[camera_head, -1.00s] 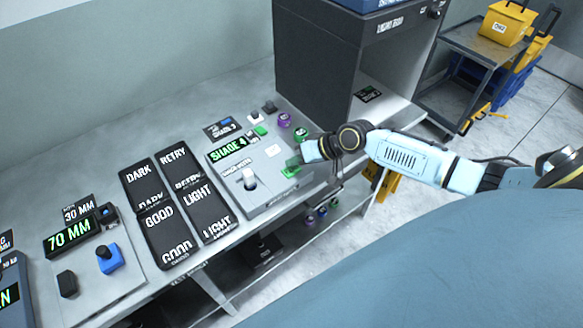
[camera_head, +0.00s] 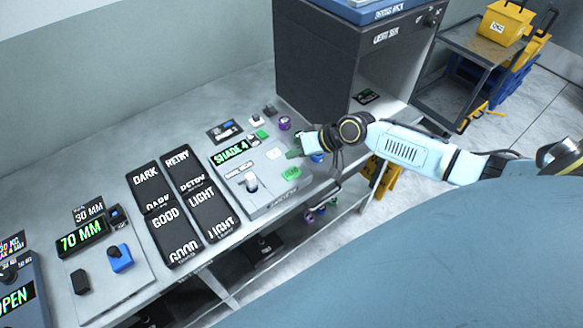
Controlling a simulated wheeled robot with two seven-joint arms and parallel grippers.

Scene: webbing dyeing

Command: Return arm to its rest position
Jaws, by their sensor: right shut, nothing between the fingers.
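My right arm comes in from the right, and my right gripper (camera_head: 296,152) is shut and empty. It is over the right edge of the grey shade panel, whose green display (camera_head: 231,152) reads "SHADE 4". A green button (camera_head: 291,173) shows on the panel just below the gripper, apart from it in the picture. A white knob (camera_head: 251,182) stands on the panel to the left. A purple spool (camera_head: 285,123) stands behind the gripper, and a blue one (camera_head: 317,158) is partly hidden by it. My left gripper is not in view.
A dark light box (camera_head: 340,60) stands behind the arm. Dark label plates (camera_head: 205,205) and a "70 MM" panel (camera_head: 125,285) lie to the left. A cart (camera_head: 470,45) with a yellow bin (camera_head: 506,22) stands at the back right. Open floor (camera_head: 530,115) lies at the right.

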